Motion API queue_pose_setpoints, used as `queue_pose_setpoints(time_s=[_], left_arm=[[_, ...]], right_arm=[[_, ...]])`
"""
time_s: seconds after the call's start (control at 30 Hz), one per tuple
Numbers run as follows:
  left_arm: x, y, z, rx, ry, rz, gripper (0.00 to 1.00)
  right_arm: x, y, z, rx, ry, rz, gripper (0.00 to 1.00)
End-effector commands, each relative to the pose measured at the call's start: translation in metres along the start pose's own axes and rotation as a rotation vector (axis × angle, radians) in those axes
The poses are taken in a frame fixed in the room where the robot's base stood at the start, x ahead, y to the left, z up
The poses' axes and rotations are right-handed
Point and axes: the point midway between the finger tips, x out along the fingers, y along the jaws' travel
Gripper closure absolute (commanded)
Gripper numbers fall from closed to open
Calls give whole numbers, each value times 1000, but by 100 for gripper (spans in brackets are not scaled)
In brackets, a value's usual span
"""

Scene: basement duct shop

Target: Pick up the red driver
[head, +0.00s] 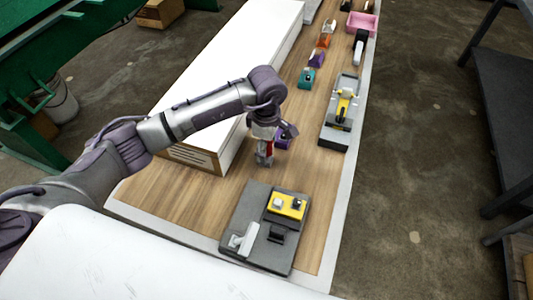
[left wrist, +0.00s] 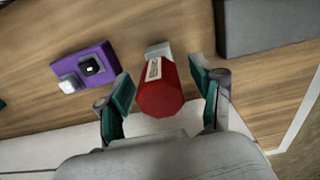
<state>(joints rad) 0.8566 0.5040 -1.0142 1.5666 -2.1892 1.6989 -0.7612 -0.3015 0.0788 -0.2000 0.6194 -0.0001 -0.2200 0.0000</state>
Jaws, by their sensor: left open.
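The red driver (left wrist: 160,92) is in the left wrist view, with a faceted red handle, a white label and a pale grey end. In the head view only a bit of red (head: 269,147) shows, mostly hidden by my left gripper (head: 265,156). In the left wrist view the two teal-padded fingers of my left gripper (left wrist: 160,106) stand apart, one on each side of the driver's red handle. The gripper is open. A gap shows beside the handle at each finger. My right gripper is not in view.
A purple block (left wrist: 90,68) lies left of the driver. A dark tray (head: 236,215) with a yellow block (head: 287,205) is at the near end. A grey tray (head: 330,134) lies along the right edge. A long white box (head: 235,60) borders the left side.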

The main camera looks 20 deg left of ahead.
Motion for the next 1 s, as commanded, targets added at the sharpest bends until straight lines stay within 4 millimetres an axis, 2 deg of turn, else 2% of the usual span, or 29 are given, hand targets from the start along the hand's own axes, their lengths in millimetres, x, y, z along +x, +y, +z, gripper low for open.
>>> queue_pose_setpoints(time_s=[0.1, 0.5, 0.83, 1.0], left_arm=[[0, 0, 0, 0, 0, 0, 33], [0, 0, 0, 0, 0, -1, 100], [-3, 0, 0, 0, -1, 0, 100], [-17, 1, 0, 0, -1, 4, 100]], right_arm=[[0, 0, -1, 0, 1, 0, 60], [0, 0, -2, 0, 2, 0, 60], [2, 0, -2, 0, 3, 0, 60], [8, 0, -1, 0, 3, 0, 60]])
